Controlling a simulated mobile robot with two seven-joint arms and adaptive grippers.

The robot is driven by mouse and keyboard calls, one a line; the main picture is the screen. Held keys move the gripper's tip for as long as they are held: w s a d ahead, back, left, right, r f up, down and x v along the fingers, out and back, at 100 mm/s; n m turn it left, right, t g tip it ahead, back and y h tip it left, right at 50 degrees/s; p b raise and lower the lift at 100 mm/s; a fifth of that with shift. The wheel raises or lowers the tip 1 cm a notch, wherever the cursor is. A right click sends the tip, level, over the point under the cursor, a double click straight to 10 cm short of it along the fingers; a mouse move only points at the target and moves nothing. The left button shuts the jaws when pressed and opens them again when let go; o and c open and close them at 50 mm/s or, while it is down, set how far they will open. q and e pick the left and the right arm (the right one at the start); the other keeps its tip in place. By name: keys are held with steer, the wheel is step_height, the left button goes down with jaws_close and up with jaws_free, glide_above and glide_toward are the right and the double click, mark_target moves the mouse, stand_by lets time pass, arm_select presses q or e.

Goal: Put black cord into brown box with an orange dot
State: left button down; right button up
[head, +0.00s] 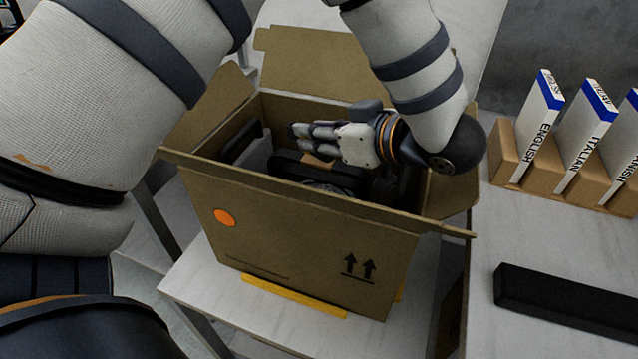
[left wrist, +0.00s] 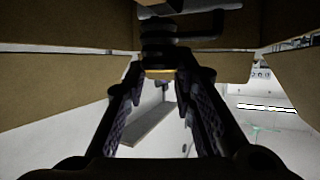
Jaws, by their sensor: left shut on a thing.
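The brown box (head: 300,235) with an orange dot (head: 225,218) on its front stands open, flaps spread. My left arm bends down from the top of the head view, and my left gripper (head: 318,168) is inside the box, below rim level. In the left wrist view the fingers of my left gripper (left wrist: 166,72) close toward a black, rounded thing (left wrist: 160,42) at their tips, which seems to be the black cord. The fingers and wrist hide much of it, and I cannot tell whether it touches the box floor. My right gripper is not in view.
The box stands on a pale table (head: 195,275) with yellow tape (head: 290,297) along its front. To the right, a wooden rack (head: 510,150) holds several white and blue language cards. A long black bar (head: 565,310) lies on the right-hand table, with bare surface around it.

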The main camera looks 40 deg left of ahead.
arm_select(q)
steer(key=shift+f, duration=0.2)
steer(key=c, duration=1.2)
jaws_free()
steer(key=shift+c, duration=0.2)
steer(key=v, duration=0.7)
steer(key=shift+d, duration=0.25)
steer(key=shift+r, duration=0.1)
